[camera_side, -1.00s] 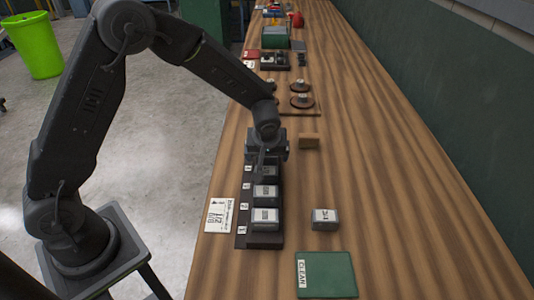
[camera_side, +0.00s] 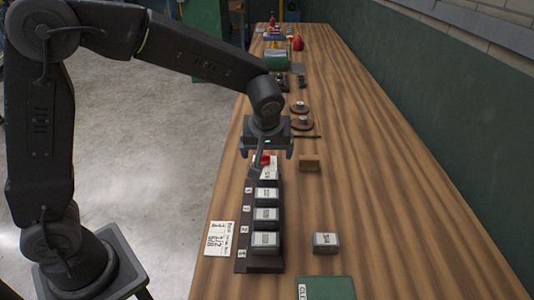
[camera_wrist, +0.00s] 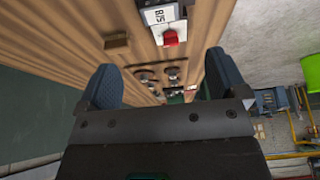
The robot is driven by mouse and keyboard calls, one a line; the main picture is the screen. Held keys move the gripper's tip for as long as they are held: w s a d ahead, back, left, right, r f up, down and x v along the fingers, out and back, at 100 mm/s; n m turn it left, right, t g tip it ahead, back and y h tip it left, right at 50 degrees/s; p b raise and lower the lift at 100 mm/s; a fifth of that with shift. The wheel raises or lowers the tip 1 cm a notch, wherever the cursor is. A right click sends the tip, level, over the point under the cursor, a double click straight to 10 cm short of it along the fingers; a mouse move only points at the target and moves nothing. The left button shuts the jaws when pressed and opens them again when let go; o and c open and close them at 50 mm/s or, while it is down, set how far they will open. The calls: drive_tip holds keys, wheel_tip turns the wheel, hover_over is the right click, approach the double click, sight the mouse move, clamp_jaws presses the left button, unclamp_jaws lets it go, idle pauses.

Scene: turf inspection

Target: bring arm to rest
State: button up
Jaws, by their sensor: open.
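My gripper (camera_side: 262,160) is raised above the far end of a dark rack (camera_side: 243,258) on the wooden bench. In the wrist view its two fingers (camera_wrist: 162,88) stand wide apart with nothing between them. The rack holds several grey labelled blocks in a row, with number tags along its left side. A white card and a red piece (camera_side: 265,160) show just below the gripper; the red piece also shows in the wrist view (camera_wrist: 171,38). My gripper partly hides that spot in the side view.
A loose grey block (camera_side: 326,243) sits right of the rack, with a green pad (camera_side: 325,288) nearer the front. A brown block (camera_side: 309,163) and round discs (camera_side: 300,108) lie farther back. A paper card (camera_side: 219,238) is left of the rack. The bench's right side is clear.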

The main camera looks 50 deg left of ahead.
drive_tip(key=shift+r, duration=0.1)
drive_tip(key=s+a+r+m+t+h, duration=0.1)
drive_tip(key=s+r+m, duration=0.3)
drive_tip(key=s, duration=0.7)
drive_tip(key=s+a+r+m+t+h, duration=0.1)
drive_tip(key=s+r+m, duration=0.3)
drive_tip(key=s, duration=0.7)
drive_tip(key=shift+s+a+r+m+h, duration=0.2)
drive_tip(key=shift+a+m+h, duration=0.1)
drive_tip(key=shift+m+h, duration=0.25)
idle(0.5)
